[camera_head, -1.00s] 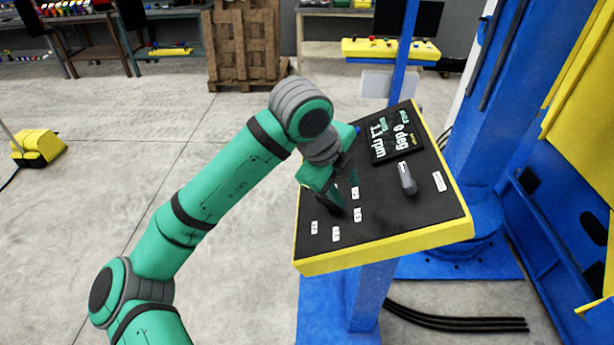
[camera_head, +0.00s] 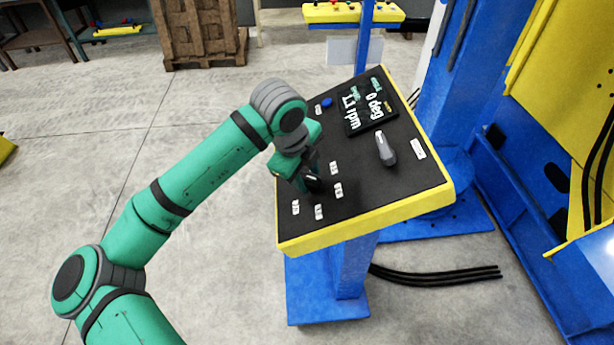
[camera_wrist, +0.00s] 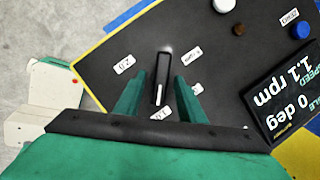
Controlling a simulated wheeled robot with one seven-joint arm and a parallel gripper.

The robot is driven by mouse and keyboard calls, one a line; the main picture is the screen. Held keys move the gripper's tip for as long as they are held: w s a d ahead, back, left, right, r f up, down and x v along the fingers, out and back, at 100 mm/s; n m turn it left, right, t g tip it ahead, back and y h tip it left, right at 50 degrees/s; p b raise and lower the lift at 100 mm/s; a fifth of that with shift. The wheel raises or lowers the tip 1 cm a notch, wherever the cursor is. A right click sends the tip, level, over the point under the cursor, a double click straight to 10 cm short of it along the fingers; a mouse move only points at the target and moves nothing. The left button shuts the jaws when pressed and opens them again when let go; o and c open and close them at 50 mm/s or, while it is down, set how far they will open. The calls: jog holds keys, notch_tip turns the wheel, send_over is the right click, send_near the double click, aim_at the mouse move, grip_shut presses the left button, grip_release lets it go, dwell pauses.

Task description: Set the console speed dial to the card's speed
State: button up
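The speed dial (camera_wrist: 163,78) is a black bar knob with a white pointer line, on the black console top (camera_head: 370,190). In the wrist view its white line lies toward my gripper. Small white labels ring it; one reads 2.0 (camera_wrist: 124,64). My gripper (camera_wrist: 160,100) is open, one green finger on each side of the knob, with visible gaps. In the head view my gripper (camera_head: 308,182) is low over the labels and mostly hides the dial. The console display (camera_head: 365,108) reads speed 1.1 rpm and 0 deg. I cannot make out a card with a legible speed.
A grey lever (camera_head: 385,149) stands right of my gripper on the console. A blue button (camera_head: 327,102) sits beside the display. A pale panel (camera_head: 345,50) is behind the console. Blue machine columns (camera_head: 445,110) stand at right; black cables (camera_head: 430,274) lie on the floor.

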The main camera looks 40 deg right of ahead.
jog(key=shift+d+f, duration=0.15)
jog(key=shift+f, duration=0.3)
jog(key=shift+w, duration=0.15)
jog(key=c, duration=0.8)
jog(key=shift+w, duration=0.1)
